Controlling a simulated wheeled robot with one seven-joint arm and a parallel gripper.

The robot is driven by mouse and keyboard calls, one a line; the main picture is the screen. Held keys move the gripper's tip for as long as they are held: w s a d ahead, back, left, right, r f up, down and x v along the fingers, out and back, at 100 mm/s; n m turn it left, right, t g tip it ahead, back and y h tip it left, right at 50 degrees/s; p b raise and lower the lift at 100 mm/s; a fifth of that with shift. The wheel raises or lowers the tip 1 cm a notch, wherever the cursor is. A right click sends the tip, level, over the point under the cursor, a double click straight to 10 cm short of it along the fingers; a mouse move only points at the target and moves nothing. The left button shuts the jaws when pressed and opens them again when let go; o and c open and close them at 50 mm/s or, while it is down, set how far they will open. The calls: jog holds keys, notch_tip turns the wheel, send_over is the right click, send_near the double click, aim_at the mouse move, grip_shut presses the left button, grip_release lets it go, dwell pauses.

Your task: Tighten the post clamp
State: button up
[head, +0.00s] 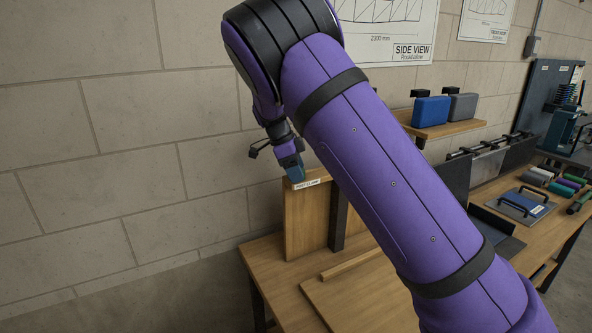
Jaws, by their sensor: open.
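The post clamp's wooden board (300,222) stands upright at the left end of the workbench, with a white "POST CLAMP" label (307,184) on its top edge. A dark upright post (338,222) stands against its right side. My gripper (296,177) is at the board's top left, pointing down, and is open. A blue part shows at its tip, right by the label; I cannot tell whether the fingers touch anything. The clamp's handle or screw cannot be made out. My purple arm crosses the middle of the view and hides much of the bench behind it.
The wooden bench (262,262) has a raised board (350,300) in front. A block wall is close behind. To the right are a shelf with blue and grey cases (431,111), a blue plate with handles (522,203) and several coloured rolls (560,188).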

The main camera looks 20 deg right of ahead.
jog(key=v, duration=1)
jog(key=shift+r, duration=0.4)
jog(key=shift+s+a, duration=0.1)
jog(key=shift+a, duration=0.05)
